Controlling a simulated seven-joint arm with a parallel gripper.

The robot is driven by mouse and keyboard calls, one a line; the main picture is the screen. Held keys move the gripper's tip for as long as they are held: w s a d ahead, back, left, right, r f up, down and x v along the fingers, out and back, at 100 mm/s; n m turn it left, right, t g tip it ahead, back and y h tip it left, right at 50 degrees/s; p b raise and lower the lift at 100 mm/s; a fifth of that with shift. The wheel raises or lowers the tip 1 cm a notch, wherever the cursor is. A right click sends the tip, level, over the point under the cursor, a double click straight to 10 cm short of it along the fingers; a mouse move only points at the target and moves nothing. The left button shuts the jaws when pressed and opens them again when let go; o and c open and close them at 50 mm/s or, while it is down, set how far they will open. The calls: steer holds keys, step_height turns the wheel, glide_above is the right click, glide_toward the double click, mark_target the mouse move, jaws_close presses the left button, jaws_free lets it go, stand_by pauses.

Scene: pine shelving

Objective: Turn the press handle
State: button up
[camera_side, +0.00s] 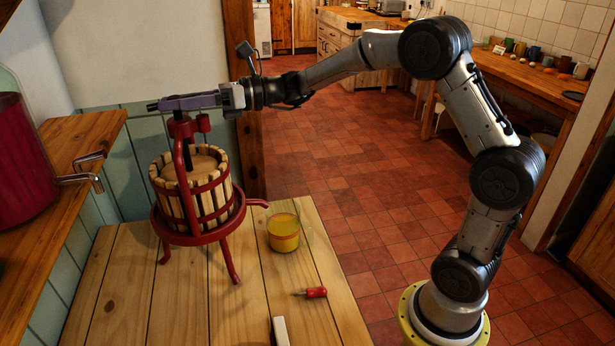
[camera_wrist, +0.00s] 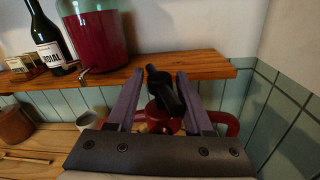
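The fruit press (camera_side: 195,190) stands on the pine table, with a red frame and a wooden-slat basket. In the side view my gripper (camera_side: 156,104) reaches level from the right over the top of the press screw, and its long purple fingers cover most of the handle. In the wrist view the dark press handle (camera_wrist: 163,90) lies between the two fingers of my gripper (camera_wrist: 160,73). A gap shows on each side of it, so the fingers look open around it without gripping. The red screw top (camera_wrist: 160,118) is partly hidden behind the gripper body.
A glass of orange juice (camera_side: 283,232) stands close to the press spout. A red-handled tool (camera_side: 314,292) and a pale object (camera_side: 280,331) lie nearer the front. A wooden shelf (camera_wrist: 200,69) carries a large red jar (camera_wrist: 95,38) and a dark bottle (camera_wrist: 47,38) behind the press.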

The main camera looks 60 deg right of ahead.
steer(key=m+t+h, duration=0.3)
steer(key=h, duration=0.1)
steer(key=shift+s+a+m+t+h, duration=0.1)
steer(key=shift+a+m+t+h, duration=0.1)
steer(key=shift+m+t+h, duration=0.15)
steer(key=v, duration=1.4)
steer(key=s+a+r+n+g+y, duration=0.1)
steer(key=s+a+n+g+y, duration=0.3)
steer(key=s+a+n, duration=0.65)
steer(key=s+d+f+n+g+h, duration=0.2)
steer(key=s+f+n+g+h, duration=0.1)
steer(key=s+f+n+h, duration=0.2)
steer(key=shift+s+f+n+h, duration=0.35)
steer(key=shift+f+n+h, duration=0.6)
steer(key=shift+n, duration=0.85)
steer(key=shift+d+r+g, duration=0.1)
steer(key=shift+g, duration=0.15)
